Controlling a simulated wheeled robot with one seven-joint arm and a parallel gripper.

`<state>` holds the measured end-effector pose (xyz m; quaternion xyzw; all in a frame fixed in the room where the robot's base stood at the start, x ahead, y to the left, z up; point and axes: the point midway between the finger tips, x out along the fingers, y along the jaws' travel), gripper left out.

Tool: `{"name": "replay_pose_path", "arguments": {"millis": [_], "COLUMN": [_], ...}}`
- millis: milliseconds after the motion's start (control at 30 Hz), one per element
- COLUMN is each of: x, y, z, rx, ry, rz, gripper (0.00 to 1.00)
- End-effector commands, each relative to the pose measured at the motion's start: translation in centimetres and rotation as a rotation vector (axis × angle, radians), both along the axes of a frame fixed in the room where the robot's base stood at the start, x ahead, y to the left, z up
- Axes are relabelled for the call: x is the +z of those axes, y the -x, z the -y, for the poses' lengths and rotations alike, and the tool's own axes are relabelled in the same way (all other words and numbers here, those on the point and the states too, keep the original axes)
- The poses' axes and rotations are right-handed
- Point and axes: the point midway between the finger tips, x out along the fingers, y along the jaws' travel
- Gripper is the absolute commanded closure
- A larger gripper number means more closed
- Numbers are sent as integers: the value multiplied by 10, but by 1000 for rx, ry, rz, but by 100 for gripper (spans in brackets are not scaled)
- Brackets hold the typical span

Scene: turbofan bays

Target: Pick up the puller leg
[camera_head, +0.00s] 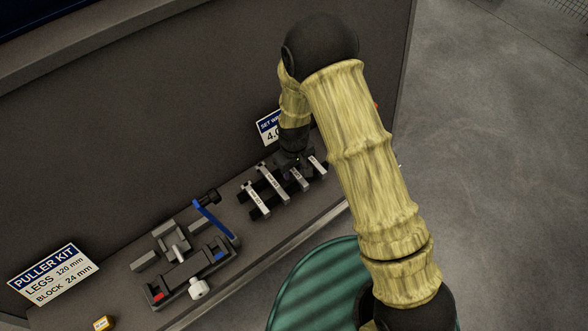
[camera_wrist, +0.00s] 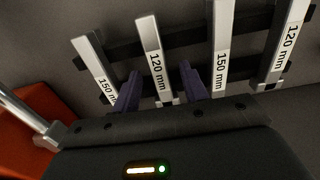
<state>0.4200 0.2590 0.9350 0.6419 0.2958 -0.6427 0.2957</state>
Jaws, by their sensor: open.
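Several silver puller legs lie side by side across a dark two-bar rack (camera_wrist: 192,38), which also shows in the head view (camera_head: 270,210). In the wrist view they read, left to right, 150 mm (camera_wrist: 93,62), 120 mm (camera_wrist: 150,40), 150 mm (camera_wrist: 222,45) and 120 mm (camera_wrist: 288,40). My gripper (camera_wrist: 160,85) is open and empty, its two purple fingers on either side of the second leg, marked 120 mm. I cannot tell how far the fingertips are from that leg. In the head view my gripper (camera_head: 293,161) is over the rack, its fingertips hard to make out.
A sign (camera_head: 54,275) reads puller kit, legs 120 mm, block 24 mm. A grey puller block assembly (camera_head: 180,273) with a blue lever (camera_head: 213,221) stands left of the rack. A red-orange object (camera_wrist: 30,125) is left of my gripper. A wall rises behind the shelf.

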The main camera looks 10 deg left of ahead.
Motion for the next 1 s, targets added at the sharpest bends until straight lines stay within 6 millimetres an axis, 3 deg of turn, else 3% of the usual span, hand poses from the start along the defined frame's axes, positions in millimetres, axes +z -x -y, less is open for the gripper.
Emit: {"name": "replay_pose_path", "arguments": {"millis": [567,633,800,1000], "x": [-4,-4,-4,-4], "y": [0,0,0,-1], "z": [0,0,0,0], "rx": [1,1,1,1], "ry": [-1,-1,-1,-1], "rz": [1,1,1,2], "gripper": [56,64,98,100]}}
